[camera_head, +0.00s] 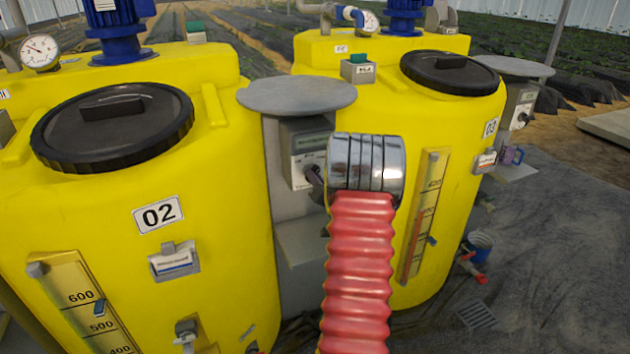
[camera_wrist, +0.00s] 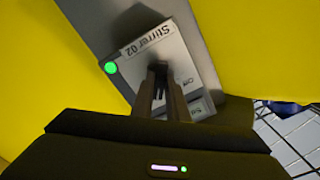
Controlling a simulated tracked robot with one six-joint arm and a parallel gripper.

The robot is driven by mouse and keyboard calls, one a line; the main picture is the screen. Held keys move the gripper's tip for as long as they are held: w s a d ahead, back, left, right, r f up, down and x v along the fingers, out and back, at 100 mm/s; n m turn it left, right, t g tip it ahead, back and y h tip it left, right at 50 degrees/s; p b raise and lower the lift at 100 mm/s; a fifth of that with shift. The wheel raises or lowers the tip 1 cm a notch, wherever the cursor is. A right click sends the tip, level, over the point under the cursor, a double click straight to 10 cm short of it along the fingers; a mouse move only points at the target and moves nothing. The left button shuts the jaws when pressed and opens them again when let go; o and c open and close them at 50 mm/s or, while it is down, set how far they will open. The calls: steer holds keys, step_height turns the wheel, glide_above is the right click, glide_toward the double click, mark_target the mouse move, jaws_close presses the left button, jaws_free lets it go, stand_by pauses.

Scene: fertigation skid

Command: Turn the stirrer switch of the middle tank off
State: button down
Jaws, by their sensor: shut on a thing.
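The stirrer switch box (camera_wrist: 178,50) fills the middle of the wrist view and is labelled "Stirrer 02". A green lamp (camera_wrist: 111,68) is lit at its left corner. My gripper (camera_wrist: 160,80) is shut on the switch knob, with both dark fingers over the face of the box. The fingers mostly hide the knob, so I cannot tell its exact position. In the head view the same box (camera_head: 306,140) stands on a grey post beside the middle tank (camera_head: 215,210), marked 02. My red ribbed arm covers part of the space right of the box.
A round grey cover (camera_head: 297,95) sits just above the switch box. Tank 03 (camera_head: 470,115) stands close on the right, with its own switch box (camera_head: 523,107) further right. A small grey shelf (camera_head: 302,240) juts out below the box. Dark ground lies at the lower right.

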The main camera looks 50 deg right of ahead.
steer(key=shift+w+r+n, duration=0.15)
steer(key=shift+n, duration=4)
steer(key=shift+w+r+n, duration=0.1)
steer(key=shift+n, duration=4.05)
steer(key=shift+a, duration=0.1)
steer(key=c, duration=2.1)
jaws_free()
steer(key=o, duration=0.4)
steer(key=shift+s+f, duration=0.15)
steer(key=shift+f, duration=0.05)
steer(key=shift+c, duration=0.2)
steer(key=shift+s, duration=0.1)
